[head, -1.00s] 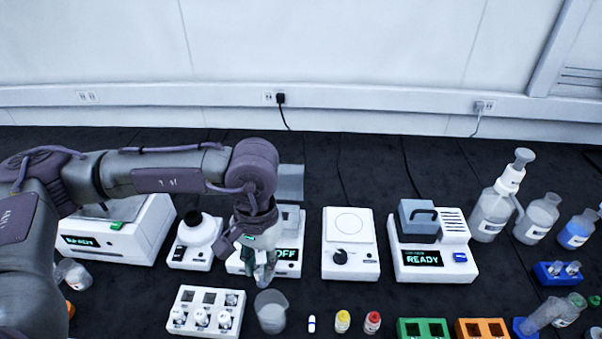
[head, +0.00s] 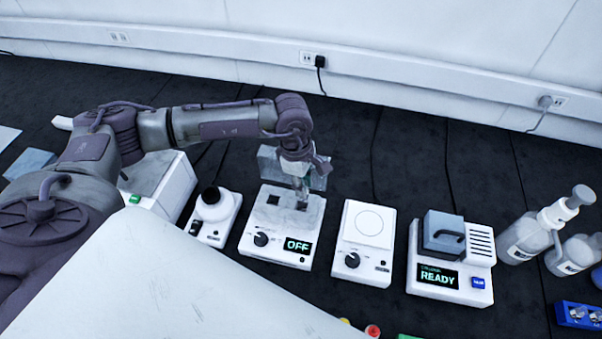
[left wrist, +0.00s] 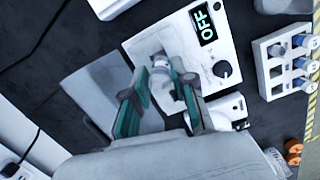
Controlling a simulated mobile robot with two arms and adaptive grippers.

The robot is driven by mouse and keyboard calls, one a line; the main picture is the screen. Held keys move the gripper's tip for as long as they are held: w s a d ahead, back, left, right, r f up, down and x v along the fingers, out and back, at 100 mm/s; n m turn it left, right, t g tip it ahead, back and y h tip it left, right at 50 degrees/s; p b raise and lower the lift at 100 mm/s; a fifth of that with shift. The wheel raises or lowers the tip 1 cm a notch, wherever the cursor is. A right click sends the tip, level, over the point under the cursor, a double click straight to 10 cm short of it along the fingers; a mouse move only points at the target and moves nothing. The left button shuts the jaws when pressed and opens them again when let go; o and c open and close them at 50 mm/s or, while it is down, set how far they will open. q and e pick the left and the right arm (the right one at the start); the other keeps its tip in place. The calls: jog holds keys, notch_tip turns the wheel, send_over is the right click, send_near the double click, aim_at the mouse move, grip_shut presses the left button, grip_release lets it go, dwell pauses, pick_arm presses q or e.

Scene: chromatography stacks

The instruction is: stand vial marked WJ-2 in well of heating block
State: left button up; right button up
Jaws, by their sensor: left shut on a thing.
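The heating block (head: 257,220) is a white unit with a knob, an OFF display and dark square wells in its grey top. It also shows in the left wrist view (left wrist: 184,40). My left gripper (head: 300,188) is over the right-hand well, pointing down. In the left wrist view its green-lined fingers (left wrist: 160,88) are shut on a small clear vial with a pale cap (left wrist: 162,92). The vial's lower end is at the well; I cannot tell how deep it sits. Its marking cannot be read. My right gripper is not in view.
A white vial rack (left wrist: 262,72) holds several vials in the left wrist view. A white knobbed plate unit (head: 361,243) stands right of the block, then a READY unit (head: 450,285). A small unit with a round dark top (head: 213,213) stands left. Bottles are at far right.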

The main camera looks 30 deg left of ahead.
pick_arm(q)
jog(key=shift+a+f+n, duration=0.2)
jog(key=shift+a+n, duration=0.05)
jog(key=shift+n, duration=0.35)
jog(key=shift+w+a+f+n, duration=0.15)
jog(key=shift+w+f+n, duration=0.05)
jog(key=shift+n, duration=0.1)
jog(key=shift+w+a+f, duration=0.1)
jog(key=shift+w+f, duration=0.05)
jog(key=shift+f, duration=0.5)
jog(key=shift+f+b, duration=0.3)
jog(key=shift+f, duration=0.3)
jog(key=shift+f+b, duration=0.6)
jog(key=shift+f, duration=0.45)
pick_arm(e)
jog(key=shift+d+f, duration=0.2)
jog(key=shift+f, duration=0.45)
